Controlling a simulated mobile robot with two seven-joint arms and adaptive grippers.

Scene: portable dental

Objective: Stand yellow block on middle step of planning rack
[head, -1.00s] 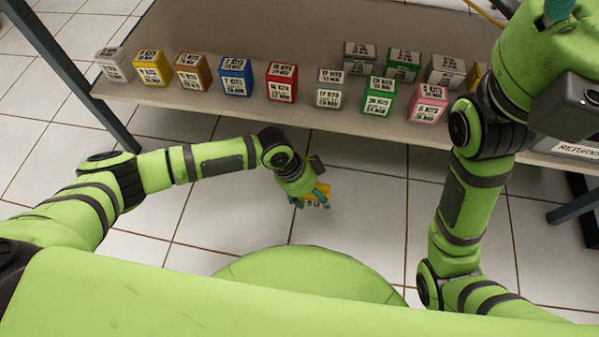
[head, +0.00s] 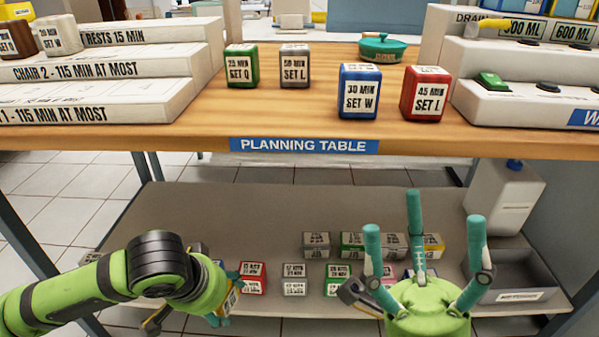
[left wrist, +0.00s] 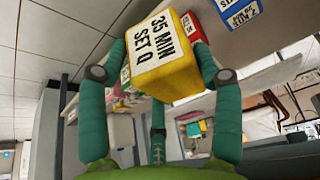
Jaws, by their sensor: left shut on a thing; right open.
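The yellow block, marked 35 MIN SET Q (left wrist: 160,55), is held between the fingers of my left gripper (head: 224,290). In the head view the block (head: 231,299) is mostly hidden by the hand, below the table top in front of the lower shelf. The planning rack (head: 190,99) is a white stepped stand at the left of the planning table. Its middle step, labelled CHAIR 2 - 115 MIN AT MOST (head: 150,68), has a brown block (head: 14,40) and a white block (head: 59,36) at its left; its right part looks bare. My right gripper (head: 424,225) is open and empty, fingers up.
On the table (head: 300,130) stand a green block (head: 242,66), a grey block (head: 294,66), a blue block (head: 358,92), a red block (head: 424,94) and a green lidded dish (head: 383,47). A white drain stand (head: 520,100) is at right. Several blocks sit on the lower shelf (head: 200,215).

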